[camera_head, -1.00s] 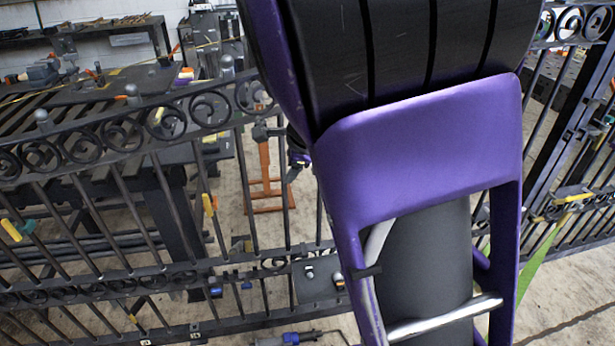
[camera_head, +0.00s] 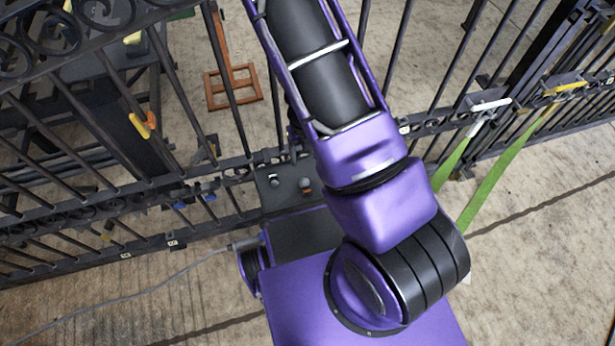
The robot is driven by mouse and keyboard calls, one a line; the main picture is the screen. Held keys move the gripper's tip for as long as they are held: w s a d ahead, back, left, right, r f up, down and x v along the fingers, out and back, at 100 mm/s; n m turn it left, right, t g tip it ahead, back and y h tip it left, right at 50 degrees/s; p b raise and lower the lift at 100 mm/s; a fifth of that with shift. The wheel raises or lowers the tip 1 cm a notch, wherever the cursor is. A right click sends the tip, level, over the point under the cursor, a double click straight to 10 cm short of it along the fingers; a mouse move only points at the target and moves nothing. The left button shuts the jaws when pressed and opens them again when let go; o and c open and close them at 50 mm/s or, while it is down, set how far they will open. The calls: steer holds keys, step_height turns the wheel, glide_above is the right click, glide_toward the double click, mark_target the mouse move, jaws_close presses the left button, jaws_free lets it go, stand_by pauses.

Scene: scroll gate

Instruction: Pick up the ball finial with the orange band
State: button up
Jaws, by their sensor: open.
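The ball finial with the orange band does not show in the head view. The black scroll gate (camera_head: 75,88) crosses the picture, with its scroll band at the upper left and its lower rail near the middle. The gate's top edge is mostly cut off by the frame. My arm rises from the purple base at the bottom and leaves through the top edge. My gripper is out of the picture, so its place relative to the finial cannot be seen.
A yellow-and-orange clamp (camera_head: 141,126) hangs on the gate bars. A dark plate with two knobs (camera_head: 291,185) sits at the lower rail. Green straps (camera_head: 497,173) slant down at right. An orange stand (camera_head: 233,86) is behind the gate. The near floor (camera_head: 545,265) is clear at right.

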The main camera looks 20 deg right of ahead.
mark_target(306, 187)
step_height(306, 187, down, 17)
steer(key=b, duration=0.6)
steer(key=shift+s+f+b, duration=0.15)
steer(key=shift+b, duration=0.25)
jaws_close()
